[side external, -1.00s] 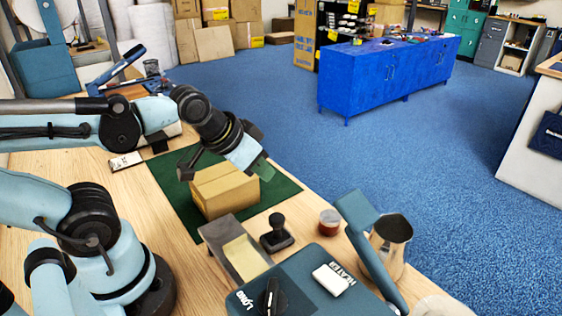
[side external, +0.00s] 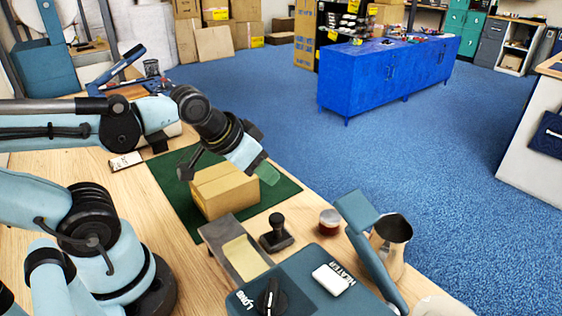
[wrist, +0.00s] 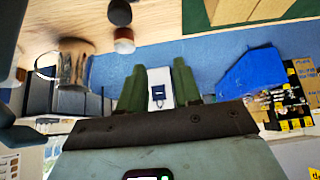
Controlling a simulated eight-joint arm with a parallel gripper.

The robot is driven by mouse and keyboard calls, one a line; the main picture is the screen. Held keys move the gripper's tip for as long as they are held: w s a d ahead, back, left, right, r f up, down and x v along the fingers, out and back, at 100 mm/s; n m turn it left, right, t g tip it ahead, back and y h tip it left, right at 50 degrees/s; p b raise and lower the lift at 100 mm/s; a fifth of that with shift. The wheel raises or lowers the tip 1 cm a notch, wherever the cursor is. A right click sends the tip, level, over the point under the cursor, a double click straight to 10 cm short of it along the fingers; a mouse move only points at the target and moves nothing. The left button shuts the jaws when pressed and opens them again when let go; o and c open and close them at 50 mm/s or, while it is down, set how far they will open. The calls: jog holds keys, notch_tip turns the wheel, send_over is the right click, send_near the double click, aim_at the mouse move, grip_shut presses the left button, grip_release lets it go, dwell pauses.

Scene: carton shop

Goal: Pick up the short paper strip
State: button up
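I cannot single out a short paper strip for certain. Pale yellow paper (side external: 244,257) lies in a long grey tray (side external: 219,235) at the front of the wooden table; whether it is one piece or several is unclear. My gripper (side external: 267,173) is above the far right side of a closed brown carton (side external: 226,192), away from the tray. In the wrist view my gripper (wrist: 158,70) shows two green fingers spread apart with nothing between them. The carton (wrist: 233,10) shows at that view's top edge.
The carton sits on a dark green mat (side external: 284,189). A black stamp (side external: 277,234), a small red-brown jar (side external: 329,221), a metal pitcher (side external: 391,243) and a teal heater (side external: 310,290) stand near the tray. A white label card (side external: 125,161) lies at left.

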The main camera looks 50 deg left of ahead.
notch_tip(320, 180, up, 6)
jog(key=f+g, duration=0.1)
jog(key=g, duration=0.6)
send_over(237, 247)
jog(key=shift+f, duration=5.55)
jog(key=shift+c, duration=0.3)
grip_shut()
